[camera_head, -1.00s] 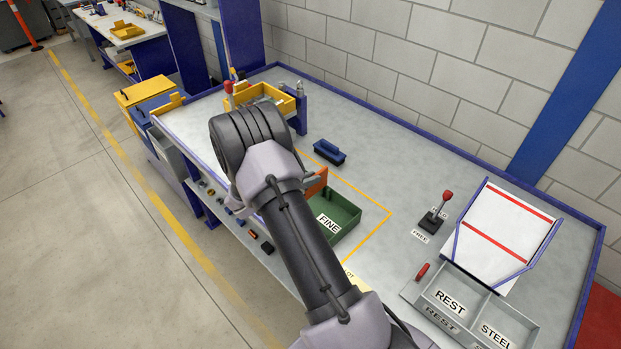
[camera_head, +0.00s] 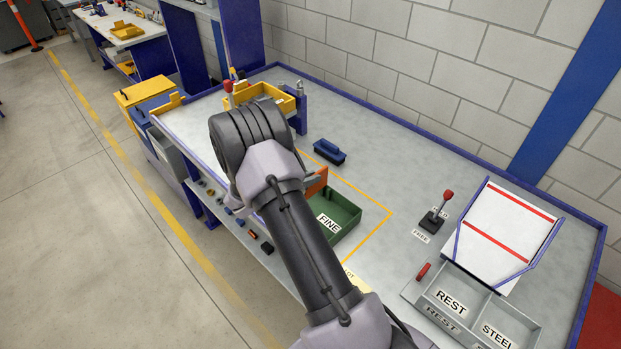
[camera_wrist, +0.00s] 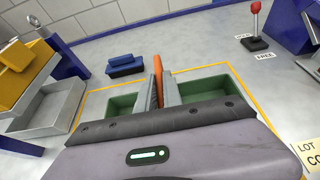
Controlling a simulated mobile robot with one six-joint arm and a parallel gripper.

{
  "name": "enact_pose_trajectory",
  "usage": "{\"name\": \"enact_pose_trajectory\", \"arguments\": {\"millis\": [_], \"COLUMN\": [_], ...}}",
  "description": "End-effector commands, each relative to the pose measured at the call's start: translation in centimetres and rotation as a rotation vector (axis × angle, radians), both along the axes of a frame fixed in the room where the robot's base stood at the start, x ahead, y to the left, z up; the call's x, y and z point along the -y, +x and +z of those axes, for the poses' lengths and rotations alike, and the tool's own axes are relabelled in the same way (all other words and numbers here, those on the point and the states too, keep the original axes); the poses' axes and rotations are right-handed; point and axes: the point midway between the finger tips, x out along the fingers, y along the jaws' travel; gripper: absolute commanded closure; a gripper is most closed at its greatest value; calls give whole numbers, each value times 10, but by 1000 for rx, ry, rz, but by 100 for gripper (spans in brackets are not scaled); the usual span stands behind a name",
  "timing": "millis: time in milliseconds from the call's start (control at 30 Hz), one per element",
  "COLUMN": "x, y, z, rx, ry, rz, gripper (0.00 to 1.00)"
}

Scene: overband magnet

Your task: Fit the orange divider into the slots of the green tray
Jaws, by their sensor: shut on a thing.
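The green tray (camera_head: 346,212), labelled FINE, stands on the grey bench inside a yellow outline, partly hidden behind my arm. In the wrist view it shows on both sides of my gripper (camera_wrist: 162,84). My gripper is shut on the orange divider (camera_wrist: 158,66), which stands upright between the fingers, over the middle of the tray. In the head view a corner of the divider (camera_head: 317,182) shows beside my arm at the tray's far left part. The divider's lower edge and the slots are hidden, so I cannot tell whether it sits in them.
A blue-handled block (camera_head: 329,152) lies behind the tray. A yellow bin (camera_head: 270,97) stands at the far left. A red-knobbed lever (camera_head: 437,212) and a grey two-part REST and STEEL tray (camera_head: 471,306) are to the right. Bare bench lies between them.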

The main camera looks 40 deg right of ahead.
Motion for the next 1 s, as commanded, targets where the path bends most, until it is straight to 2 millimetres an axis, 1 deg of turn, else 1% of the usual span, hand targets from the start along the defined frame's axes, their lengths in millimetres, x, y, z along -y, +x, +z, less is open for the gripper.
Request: {"name": "enact_pose_trajectory", "arguments": {"millis": [667,1000], "x": [0,0], "y": [0,0], "z": [0,-8], "rx": [0,0], "ry": [0,0], "rz": [0,0], "gripper": [100,100]}}
